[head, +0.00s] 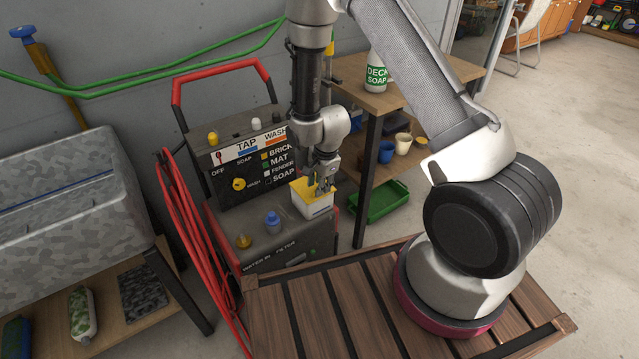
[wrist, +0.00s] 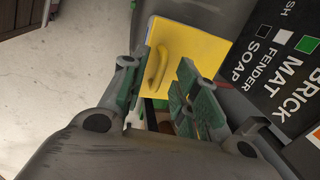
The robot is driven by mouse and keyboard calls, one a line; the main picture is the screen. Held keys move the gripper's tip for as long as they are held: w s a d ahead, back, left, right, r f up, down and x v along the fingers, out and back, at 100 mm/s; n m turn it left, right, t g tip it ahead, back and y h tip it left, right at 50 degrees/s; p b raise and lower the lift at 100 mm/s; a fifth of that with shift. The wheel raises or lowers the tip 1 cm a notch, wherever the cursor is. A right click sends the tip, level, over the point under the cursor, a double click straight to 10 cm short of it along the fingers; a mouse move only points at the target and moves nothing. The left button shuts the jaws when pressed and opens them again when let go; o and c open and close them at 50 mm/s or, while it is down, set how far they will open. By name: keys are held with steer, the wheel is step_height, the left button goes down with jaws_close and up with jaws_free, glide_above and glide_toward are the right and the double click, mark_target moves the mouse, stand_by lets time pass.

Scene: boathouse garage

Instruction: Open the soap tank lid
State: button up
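The soap tank (head: 314,208) is a small white box on the right part of the dark wash machine. Its yellow lid (head: 299,187) is on top, partly hidden by my gripper. In the wrist view the lid (wrist: 195,50) is a yellow square with a raised yellow handle (wrist: 157,72). My gripper (head: 320,187) points down at the lid. In the wrist view my gripper (wrist: 160,68) is open, its two green-padded fingers either side of the handle. I cannot tell whether they touch it, or whether the lid is lifted, as the fingers hide its near edge.
The machine's control panel (head: 243,165) stands behind and left of the tank. Red hose (head: 190,220) hangs at the left. A wooden shelf table (head: 400,100) with a soap bottle (head: 376,72) stands behind right.

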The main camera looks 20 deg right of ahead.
jaws_close()
steer(key=shift+w, duration=0.1)
